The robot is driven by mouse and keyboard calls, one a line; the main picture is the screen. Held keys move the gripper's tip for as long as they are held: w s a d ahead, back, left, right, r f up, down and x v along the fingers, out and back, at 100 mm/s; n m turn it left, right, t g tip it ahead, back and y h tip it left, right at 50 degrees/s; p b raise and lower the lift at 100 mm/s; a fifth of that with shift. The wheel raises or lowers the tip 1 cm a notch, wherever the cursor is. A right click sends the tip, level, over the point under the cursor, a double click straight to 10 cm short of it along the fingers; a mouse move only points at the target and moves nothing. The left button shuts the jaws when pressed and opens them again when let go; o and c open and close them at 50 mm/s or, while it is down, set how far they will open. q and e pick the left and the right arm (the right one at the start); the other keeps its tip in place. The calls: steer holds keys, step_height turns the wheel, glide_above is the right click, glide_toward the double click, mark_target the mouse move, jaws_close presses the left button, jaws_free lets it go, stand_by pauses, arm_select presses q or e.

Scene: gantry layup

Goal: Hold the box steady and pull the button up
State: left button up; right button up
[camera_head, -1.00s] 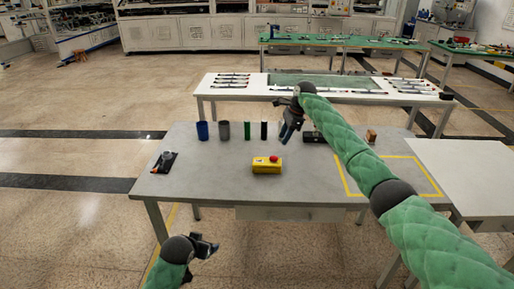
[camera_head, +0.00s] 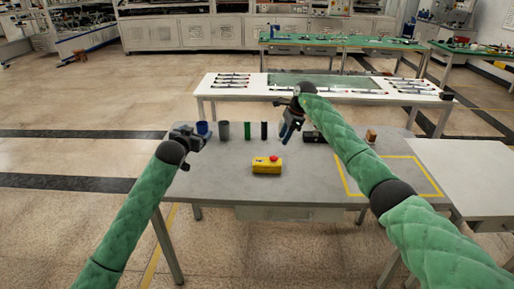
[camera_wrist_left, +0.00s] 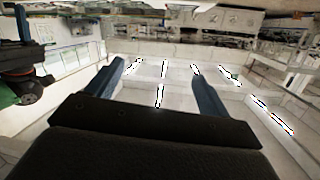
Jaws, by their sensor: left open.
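The yellow box (camera_head: 267,167) with a red button (camera_head: 273,158) on top sits upright on the grey table (camera_head: 230,187), near its front middle. My left gripper (camera_head: 204,134) is raised over the table's left part, left of and behind the box, apart from it. Its two fingers (camera_wrist_left: 160,88) are spread and empty in the left wrist view. My right gripper (camera_head: 285,134) hangs above the table, behind and to the right of the box, pointing down. I cannot tell how far its fingers are apart. Neither gripper touches the box.
Behind the box stand a blue cup (camera_head: 202,127), a grey cup (camera_head: 223,131), a green cylinder (camera_head: 247,130) and a black one (camera_head: 264,130). A black block (camera_head: 313,137) and a brown object (camera_head: 371,135) are to the right. Yellow tape marks a clear area at the right.

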arm_select(q)
steer(key=w+a+r+m+t+h, duration=0.1)
steer(key=w+r+m+t+h, duration=0.1)
steer(key=w+r, duration=0.6)
steer(key=w+r+m+t+h, duration=0.1)
steer(key=w+r+t+h, duration=0.15)
steer(key=r, duration=1.05)
steer(key=w+a+r+m+t+h, duration=0.1)
steer(key=w+r+m+h, duration=0.1)
steer(key=w+r, duration=0.6)
steer(key=s+d+r+m+g+h, duration=0.1)
steer(key=d+m+g+h, duration=0.4)
steer(key=d, duration=0.8)
steer(key=s+d+r+m+g+h, duration=0.15)
steer(key=d+m+g+h, duration=0.3)
steer(key=d, duration=0.85)
steer(key=s+d+f+m+g+y, duration=0.1)
steer(key=s+d+f+m+g, duration=0.15)
steer(key=d, duration=0.25)
steer(key=s+d+f+m+g+y, duration=0.1)
steer(key=d+f+m+g, duration=0.1)
steer(key=d+f+g, duration=0.3)
steer(key=n+g+y, duration=0.4)
steer(key=y, duration=1.2)
glide_above(257, 161)
steer(key=f, duration=3.5)
steer(key=shift+w+f, duration=0.15)
steer(key=shift+w, duration=0.05)
steer(key=shift+s+f, duration=0.1)
steer(key=shift+f, duration=4.05)
